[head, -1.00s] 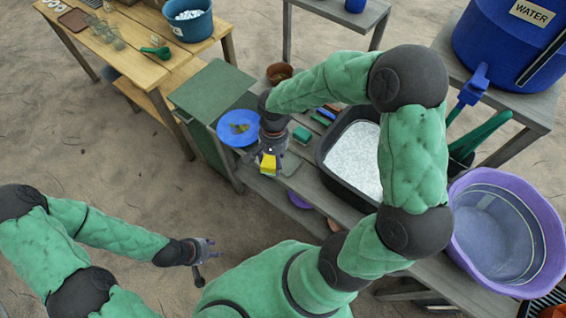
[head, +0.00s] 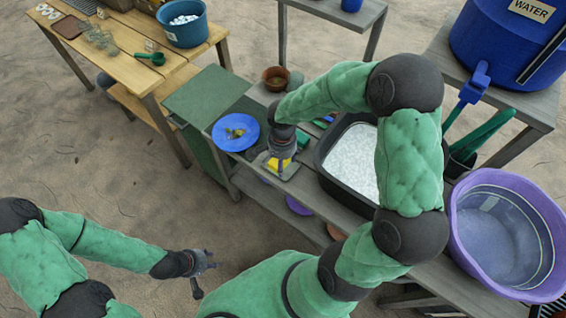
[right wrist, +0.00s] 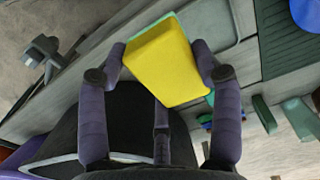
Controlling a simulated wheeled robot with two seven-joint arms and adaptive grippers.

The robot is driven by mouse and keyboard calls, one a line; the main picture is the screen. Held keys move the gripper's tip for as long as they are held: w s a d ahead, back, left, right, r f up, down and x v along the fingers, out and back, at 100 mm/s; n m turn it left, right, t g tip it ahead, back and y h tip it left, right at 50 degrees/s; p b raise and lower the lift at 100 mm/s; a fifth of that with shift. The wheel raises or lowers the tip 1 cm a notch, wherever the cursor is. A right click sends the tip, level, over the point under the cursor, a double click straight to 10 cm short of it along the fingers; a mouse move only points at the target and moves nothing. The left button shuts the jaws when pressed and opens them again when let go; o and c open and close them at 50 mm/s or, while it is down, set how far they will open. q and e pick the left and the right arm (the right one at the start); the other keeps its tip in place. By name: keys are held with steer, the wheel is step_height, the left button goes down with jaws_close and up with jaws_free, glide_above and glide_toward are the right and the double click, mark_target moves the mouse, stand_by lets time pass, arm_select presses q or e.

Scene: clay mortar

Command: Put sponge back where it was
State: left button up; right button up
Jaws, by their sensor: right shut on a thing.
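The yellow sponge (head: 276,164) with a green layer is between the fingers of my right gripper (head: 281,162). In the right wrist view the sponge (right wrist: 158,62) is clasped between the two side fingers of the gripper (right wrist: 160,66). In the head view it is over a small grey tray (head: 291,173) on the grey bench; I cannot tell whether it touches the tray. My arm and wrist hide part of that spot. My left gripper (head: 203,264) is open and empty, over the sand away from the bench.
A blue plate (head: 236,132) lies left of the sponge. A black tub of white material (head: 352,160) stands to the right. A green object (head: 302,139) and a brown pot (head: 275,78) are behind. A purple basin (head: 505,235) is at the far right.

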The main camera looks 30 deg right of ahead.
steer(key=w+d+f, duration=0.1)
steer(key=f, duration=0.1)
steer(key=w+d+f+b, duration=0.1)
steer(key=f, duration=0.1)
steer(key=w+d+f+b, duration=0.1)
steer(key=w+f, duration=0.1)
steer(key=shift+w, duration=0.1)
steer(key=shift+w+f+b, duration=0.1)
steer(key=shift+f+b, duration=0.5)
steer(key=shift+f, duration=0.95)
steer(key=shift+f, duration=0.1)
steer(key=o, duration=1)
steer(key=shift+r, duration=0.45)
step_height(320, 180, up, 11)
steer(key=p, duration=0.4)
steer(key=shift+r, duration=0.15)
